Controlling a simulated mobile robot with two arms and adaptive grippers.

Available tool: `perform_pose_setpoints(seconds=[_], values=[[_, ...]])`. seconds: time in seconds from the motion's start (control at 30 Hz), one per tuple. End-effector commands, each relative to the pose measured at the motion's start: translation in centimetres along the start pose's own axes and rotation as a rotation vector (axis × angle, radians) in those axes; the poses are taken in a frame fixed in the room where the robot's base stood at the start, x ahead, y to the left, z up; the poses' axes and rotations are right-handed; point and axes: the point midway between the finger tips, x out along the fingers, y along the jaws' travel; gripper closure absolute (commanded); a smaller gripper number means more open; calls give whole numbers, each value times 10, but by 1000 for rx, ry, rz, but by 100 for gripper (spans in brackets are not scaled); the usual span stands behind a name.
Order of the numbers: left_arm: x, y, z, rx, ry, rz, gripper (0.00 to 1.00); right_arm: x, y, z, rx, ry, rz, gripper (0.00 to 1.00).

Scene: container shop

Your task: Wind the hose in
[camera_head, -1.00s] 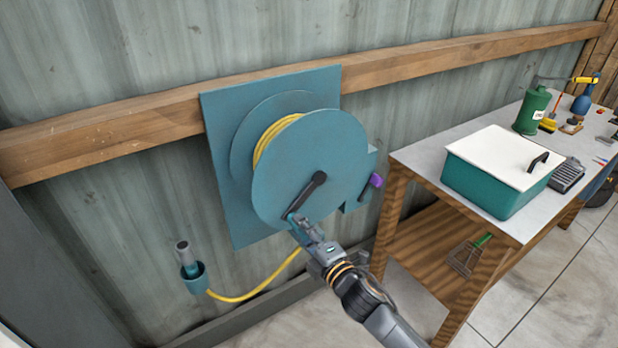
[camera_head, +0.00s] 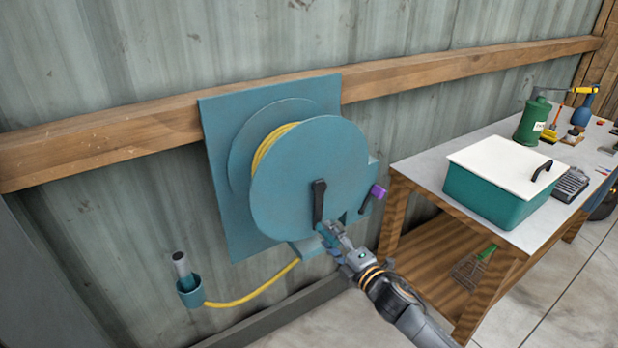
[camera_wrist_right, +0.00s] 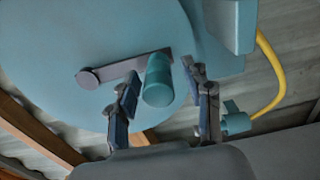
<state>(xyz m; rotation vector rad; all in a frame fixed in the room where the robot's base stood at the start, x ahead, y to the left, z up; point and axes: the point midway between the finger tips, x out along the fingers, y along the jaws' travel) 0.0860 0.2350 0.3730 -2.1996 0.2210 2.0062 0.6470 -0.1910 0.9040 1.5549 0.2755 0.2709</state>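The teal hose reel (camera_head: 300,175) is mounted on a backplate on the wall, with yellow hose (camera_head: 268,150) wound behind its front disc. A dark crank arm (camera_head: 319,200) points straight down from the disc's middle. My right gripper (camera_head: 330,236) is at the crank's lower end. In the right wrist view, the teal crank grip (camera_wrist_right: 158,82) lies between the fingers of my right gripper (camera_wrist_right: 162,72), with a narrow gap visible on each side. My left gripper is out of view.
A lever with a purple knob (camera_head: 378,191) sits at the reel's right side. A workbench (camera_head: 417,168) stands to the right, holding a teal box with a white lid (camera_head: 507,160), a green canister (camera_head: 532,119) and small tools. A wooden beam (camera_head: 430,70) crosses the wall.

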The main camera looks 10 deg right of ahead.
Motion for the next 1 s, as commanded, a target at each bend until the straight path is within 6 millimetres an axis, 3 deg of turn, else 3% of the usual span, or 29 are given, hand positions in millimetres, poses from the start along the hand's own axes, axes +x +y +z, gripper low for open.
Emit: perform_pose_setpoints(seconds=[0.53,1.0], values=[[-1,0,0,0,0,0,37,-3,1,0,0,1,2,43],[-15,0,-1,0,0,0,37,-58,1,-1,0,1,0,43]])
